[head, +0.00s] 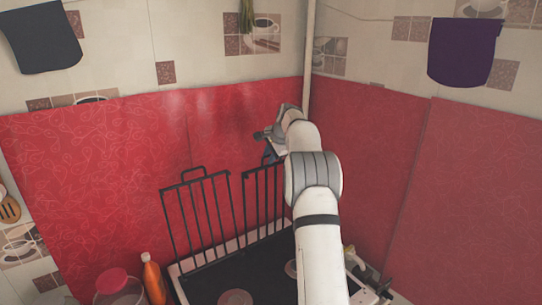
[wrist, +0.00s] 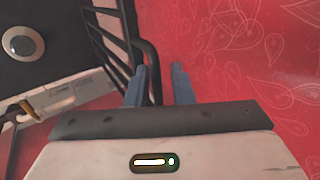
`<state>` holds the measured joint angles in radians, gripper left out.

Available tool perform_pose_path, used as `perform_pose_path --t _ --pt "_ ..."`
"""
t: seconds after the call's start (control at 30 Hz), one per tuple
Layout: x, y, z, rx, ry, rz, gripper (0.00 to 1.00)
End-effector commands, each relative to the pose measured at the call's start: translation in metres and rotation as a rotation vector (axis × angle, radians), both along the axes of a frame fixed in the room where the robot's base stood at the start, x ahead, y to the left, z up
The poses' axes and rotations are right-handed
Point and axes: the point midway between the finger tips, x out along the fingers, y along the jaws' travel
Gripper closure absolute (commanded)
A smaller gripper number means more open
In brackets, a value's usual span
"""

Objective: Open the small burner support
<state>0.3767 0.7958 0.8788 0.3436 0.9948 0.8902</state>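Two black wire burner supports stand raised at the back of the stove (head: 205,266). The left one (head: 200,218) is wider and has a handle loop on top. The right, narrower one (head: 262,198) appears to be the small burner support; it stands upright, partly hidden behind my arm. In the wrist view its dark bars (wrist: 118,45) run down from the top. My gripper (head: 269,155) is at the top of the narrower support. In the wrist view my gripper (wrist: 161,84) has its blue fingers apart, with a rounded black bar between them, close to the left finger.
Red oilcloth walls (head: 110,165) stand close behind and to the right. An orange bottle (head: 153,280) and a red-lidded jar (head: 112,280) stand left of the stove. Several small objects (head: 368,272) lie along its right side. Dark cloths hang high up.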

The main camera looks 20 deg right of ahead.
Motion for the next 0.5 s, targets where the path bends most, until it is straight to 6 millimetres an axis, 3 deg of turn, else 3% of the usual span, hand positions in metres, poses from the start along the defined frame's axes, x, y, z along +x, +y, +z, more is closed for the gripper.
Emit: perform_pose_path --t 0.23,0.5 --pt "-0.004 0.001 0.001 0.004 0.007 0.002 0.76" --pt "-0.028 -0.005 0.041 0.001 0.0 0.001 0.76"
